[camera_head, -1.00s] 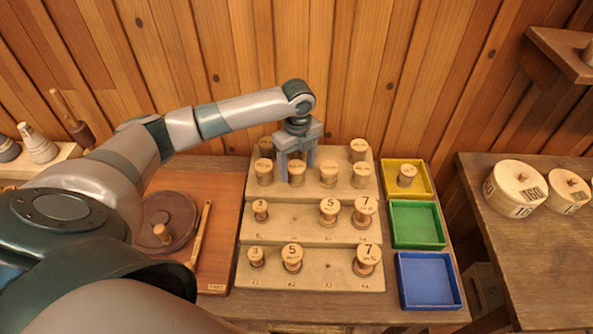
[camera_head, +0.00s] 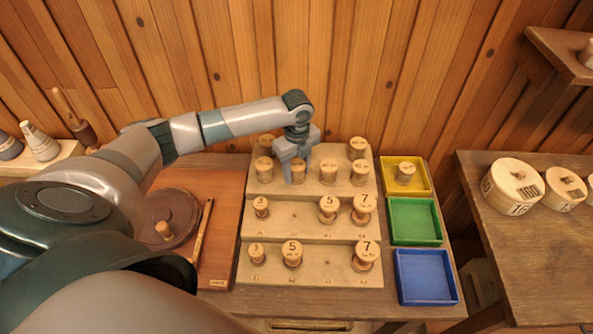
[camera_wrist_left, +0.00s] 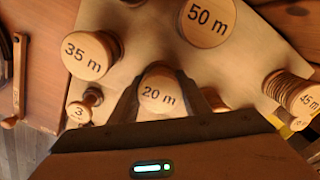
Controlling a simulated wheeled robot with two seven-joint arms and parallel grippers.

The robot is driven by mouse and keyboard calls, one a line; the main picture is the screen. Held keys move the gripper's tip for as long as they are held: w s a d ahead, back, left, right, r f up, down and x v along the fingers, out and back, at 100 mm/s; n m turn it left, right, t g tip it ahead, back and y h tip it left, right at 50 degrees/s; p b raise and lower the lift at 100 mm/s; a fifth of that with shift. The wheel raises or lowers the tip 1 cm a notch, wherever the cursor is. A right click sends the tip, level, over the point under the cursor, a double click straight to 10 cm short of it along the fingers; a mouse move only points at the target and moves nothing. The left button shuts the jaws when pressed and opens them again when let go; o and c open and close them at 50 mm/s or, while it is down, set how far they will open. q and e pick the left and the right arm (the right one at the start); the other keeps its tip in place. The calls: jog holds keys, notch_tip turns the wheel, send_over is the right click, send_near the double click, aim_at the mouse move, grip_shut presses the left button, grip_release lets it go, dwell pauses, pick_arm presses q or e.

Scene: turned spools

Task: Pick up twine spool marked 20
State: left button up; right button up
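The spool marked 20 m (camera_wrist_left: 158,95) is a small wooden spool with a round labelled top. It stands upright on the top tier of a stepped wooden rack (camera_head: 310,236). My left gripper (camera_head: 298,177) points down over it, with a finger on either side. In the left wrist view the fingers lie close along the edges of its top. Whether they touch it cannot be told. The spool's lower part is mostly hidden. My right gripper is not in view.
Close by stand spools marked 50 m (camera_wrist_left: 208,20), 35 m (camera_wrist_left: 85,55) and 45 m (camera_wrist_left: 295,92). Lower tiers hold several numbered spools. Yellow (camera_head: 425,176), green (camera_head: 414,222) and blue (camera_head: 426,277) trays lie to the right; the yellow one holds a spool.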

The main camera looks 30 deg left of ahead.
aim_at(298, 166)
pick_arm(q)
jog(key=shift+r, duration=0.1)
jog(key=shift+r+b, duration=0.45)
jog(key=shift+r, duration=0.05)
jog(key=r, duration=0.1)
jog(key=r+b, duration=0.1)
jog(key=r, duration=0.1)
jog(key=shift+s+d+b, duration=0.2)
jog(key=shift+d+b, duration=0.1)
jog(key=shift+d, duration=0.05)
jog(key=s+d+r+b, duration=0.3)
jog(key=s+d+r, duration=0.3)
jog(key=d+r, duration=0.1)
jog(key=shift+s+d, duration=0.2)
jog(key=shift+d, duration=0.65)
jog(key=shift+f, duration=0.1)
